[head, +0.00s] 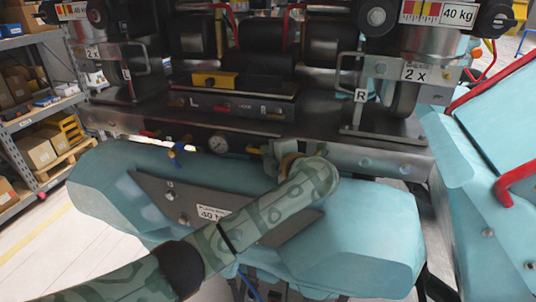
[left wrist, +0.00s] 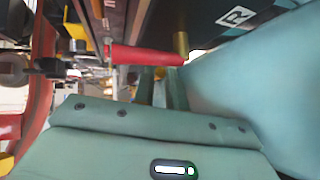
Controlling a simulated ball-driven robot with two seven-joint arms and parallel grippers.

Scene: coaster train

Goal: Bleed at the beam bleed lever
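In the left wrist view, a red lever handle (left wrist: 145,55) lies across the picture and meets a brass-coloured stem (left wrist: 181,44) at its right end. My left gripper's fingers (left wrist: 161,82) point at this handle, with a narrow gap between them. The handle crosses at the fingertips; I cannot tell whether they touch it. In the head view, my left arm reaches to the front of the grey beam (head: 345,153), right of a round gauge (head: 218,144). My left gripper is mostly hidden there behind its own wrist. My right gripper is not in view.
An R plate (head: 361,96) stands above. Shelves (head: 38,110) stand at the left; pale floor (head: 70,240) is clear.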

